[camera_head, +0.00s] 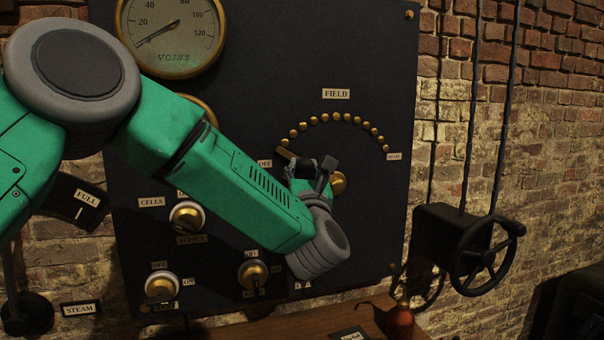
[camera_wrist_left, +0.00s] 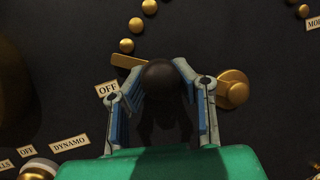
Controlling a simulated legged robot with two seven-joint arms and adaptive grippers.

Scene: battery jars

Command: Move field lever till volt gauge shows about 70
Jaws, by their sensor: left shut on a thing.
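The volt gauge (camera_head: 172,30) is a round brass-rimmed dial at the top left of the dark panel. Its needle points near 0. The field lever's dark round knob (camera_wrist_left: 162,78) is between the fingers of my left gripper (camera_wrist_left: 165,85), which is shut on it. The lever's brass pivot (camera_wrist_left: 232,88) shows to the right, and its brass tip (camera_wrist_left: 126,61) points left beside the OFF label (camera_wrist_left: 107,90). In the head view my left gripper (camera_head: 312,172) hides most of the lever. The arc of brass studs (camera_head: 340,117) runs from OFF to MORE. My right gripper is not in view.
Below are the cells supply knob (camera_head: 187,217) and two more knobs (camera_head: 162,284) (camera_head: 254,274). A black handwheel (camera_head: 482,258) stands out from the brick wall at the right.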

